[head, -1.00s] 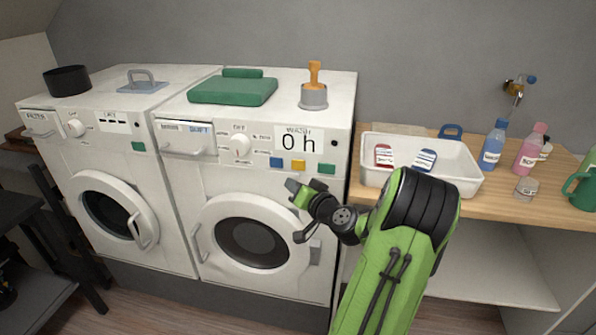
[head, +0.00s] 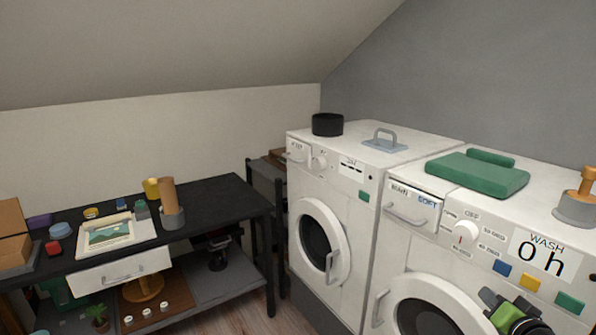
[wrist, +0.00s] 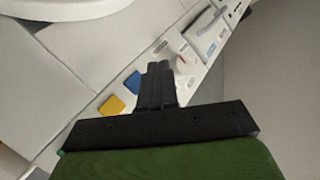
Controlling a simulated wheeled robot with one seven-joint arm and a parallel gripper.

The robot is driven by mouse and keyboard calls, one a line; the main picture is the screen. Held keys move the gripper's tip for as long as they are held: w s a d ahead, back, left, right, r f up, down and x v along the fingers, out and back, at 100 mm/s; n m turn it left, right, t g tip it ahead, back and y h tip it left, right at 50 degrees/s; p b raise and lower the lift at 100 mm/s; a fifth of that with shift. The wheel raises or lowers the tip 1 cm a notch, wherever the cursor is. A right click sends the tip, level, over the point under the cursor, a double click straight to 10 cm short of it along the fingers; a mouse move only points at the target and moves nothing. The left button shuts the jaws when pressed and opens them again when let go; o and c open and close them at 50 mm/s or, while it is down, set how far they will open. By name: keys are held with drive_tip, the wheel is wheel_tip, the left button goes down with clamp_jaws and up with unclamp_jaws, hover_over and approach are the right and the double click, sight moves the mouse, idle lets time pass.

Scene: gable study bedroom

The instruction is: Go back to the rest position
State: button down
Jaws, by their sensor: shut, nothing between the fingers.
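My gripper (wrist: 158,82) is shut and empty in the wrist view. Its two dark fingers lie together in front of the washer's control panel, close to the blue button (wrist: 133,82) and the yellow button (wrist: 112,105). I cannot tell whether they touch the panel. In the head view only part of my wrist and gripper shows, at the lower right in front of the right washer (head: 410,240). The fingertips are not clear there.
The left washer (head: 355,200) stands beside it. A black desk (head: 225,190) with a white drawer (head: 120,268) stands at the left, holding a picture and small items. A green folded cloth (head: 475,175) lies on the right washer. Wooden floor shows between desk and washers.

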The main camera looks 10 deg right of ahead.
drive_tip(key=w+a+r+n+g+y+p, duration=0.1)
drive_tip(key=a+r+n+g+y+p, duration=0.2)
drive_tip(key=a, duration=0.8)
drive_tip(key=w+a+r+n+g+y, duration=0.15)
drive_tip(key=a+n, duration=0.25)
drive_tip(key=a, duration=0.8)
drive_tip(key=s+a+r+g+p, duration=0.1)
drive_tip(key=s+a+r, duration=0.1)
drive_tip(key=s, duration=0.5)
drive_tip(key=s+a+r+n+g+p, duration=0.1)
drive_tip(key=s+a+r+g+p, duration=0.1)
drive_tip(key=s+a, duration=0.3)
drive_tip(key=s+a+r+n+g+p, duration=0.1)
drive_tip(key=s+a+r, duration=0.2)
drive_tip(key=s, duration=0.6)
drive_tip(key=shift+a+g+h, duration=0.35)
drive_tip(key=shift+a+h, duration=0.1)
drive_tip(key=shift+a, duration=0.05)
drive_tip(key=shift+w, duration=0.1)
